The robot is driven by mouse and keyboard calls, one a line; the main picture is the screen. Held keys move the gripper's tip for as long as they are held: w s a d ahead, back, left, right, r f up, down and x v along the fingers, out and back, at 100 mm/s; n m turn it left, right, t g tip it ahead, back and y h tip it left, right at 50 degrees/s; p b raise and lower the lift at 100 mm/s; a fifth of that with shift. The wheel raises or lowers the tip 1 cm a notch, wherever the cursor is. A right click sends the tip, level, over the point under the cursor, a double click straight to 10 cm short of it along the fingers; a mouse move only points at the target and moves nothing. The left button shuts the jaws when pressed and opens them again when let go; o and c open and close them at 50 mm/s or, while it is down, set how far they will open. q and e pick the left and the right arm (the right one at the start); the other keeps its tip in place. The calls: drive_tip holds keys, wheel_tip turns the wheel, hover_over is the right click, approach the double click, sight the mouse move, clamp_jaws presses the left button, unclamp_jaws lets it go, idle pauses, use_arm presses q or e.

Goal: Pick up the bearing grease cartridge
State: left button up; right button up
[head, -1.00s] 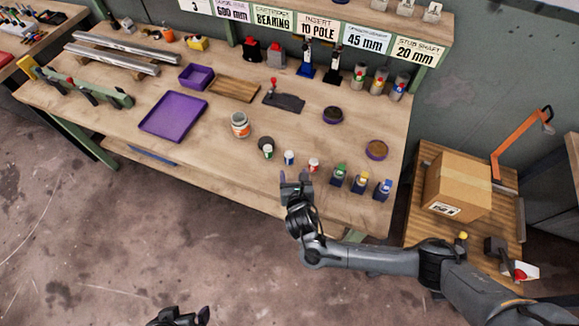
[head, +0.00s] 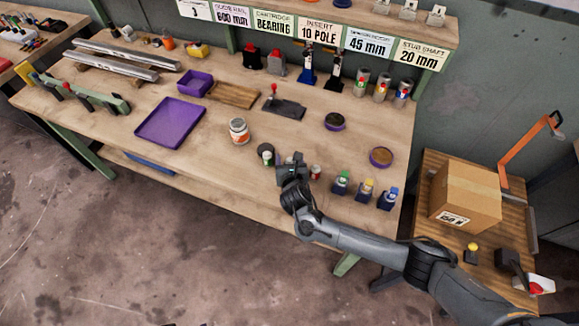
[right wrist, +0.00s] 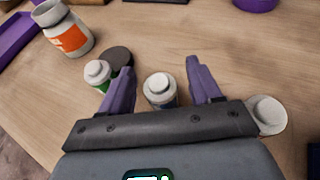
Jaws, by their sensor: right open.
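Three small white-capped cartridges stand near the front edge of the workbench (head: 215,200). One has a green band (right wrist: 98,73), one a blue band (right wrist: 160,90); the third (right wrist: 266,114) appears red-banded in the head view (head: 315,172). I cannot read which is the bearing grease cartridge. My right gripper (right wrist: 160,76) is open, its purple fingers on either side of the blue-banded cartridge, and not closed on it. In the head view the right gripper (head: 291,163) hides that cartridge. My left gripper is not in view.
A white jar with an orange label (head: 238,131) and a dark round disc (right wrist: 118,58) stand close by on the left. A purple tray (head: 170,122) lies farther left.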

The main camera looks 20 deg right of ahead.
drive_tip(key=shift+w+d+f, duration=0.15)
drive_tip(key=shift+w+f, duration=0.1)
drive_tip(key=shift+w, duration=0.25)
drive_tip(key=shift+c, duration=0.3)
drive_tip(key=c, duration=1)
drive_tip(key=shift+r, duration=0.1)
